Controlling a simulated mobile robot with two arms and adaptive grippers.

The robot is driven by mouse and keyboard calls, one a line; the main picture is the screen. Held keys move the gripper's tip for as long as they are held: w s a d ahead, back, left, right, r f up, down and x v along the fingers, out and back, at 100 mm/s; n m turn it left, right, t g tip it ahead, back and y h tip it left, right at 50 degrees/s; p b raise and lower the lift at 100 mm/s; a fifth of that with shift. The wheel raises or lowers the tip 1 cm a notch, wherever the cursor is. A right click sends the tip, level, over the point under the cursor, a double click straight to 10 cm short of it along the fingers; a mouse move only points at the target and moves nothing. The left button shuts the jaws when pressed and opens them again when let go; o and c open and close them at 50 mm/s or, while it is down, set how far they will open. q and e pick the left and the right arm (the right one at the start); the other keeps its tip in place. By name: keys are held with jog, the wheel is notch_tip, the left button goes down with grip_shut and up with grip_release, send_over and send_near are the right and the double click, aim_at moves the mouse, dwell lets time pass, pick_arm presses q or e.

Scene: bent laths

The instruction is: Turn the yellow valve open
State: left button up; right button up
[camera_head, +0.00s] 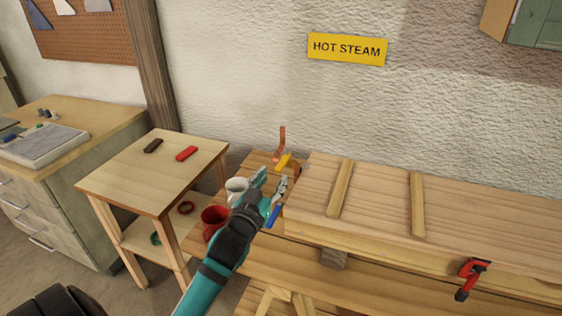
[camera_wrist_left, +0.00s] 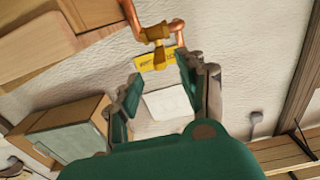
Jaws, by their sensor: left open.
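The yellow valve (camera_head: 284,161) sits on a copper pipe (camera_head: 282,140) at the left end of the long wooden box. In the left wrist view the valve (camera_wrist_left: 156,34) shows at the top centre, ahead of the fingertips, with copper pipe on both sides. My left gripper (camera_head: 275,183) is just in front of and below the valve in the head view. My right gripper is not in view.
The long wooden box (camera_head: 385,212) lies to the right on a workbench. A white mug (camera_head: 237,188) and a red mug (camera_head: 213,219) stand close beside my left gripper. A red clamp (camera_head: 471,272) is at the box's front. A small table (camera_head: 150,183) stands left.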

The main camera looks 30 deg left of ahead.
aim_at(281, 164)
pick_arm(q)
jog(key=p+x, duration=0.1)
jog(key=x, duration=0.6)
grip_shut()
dwell(0.3)
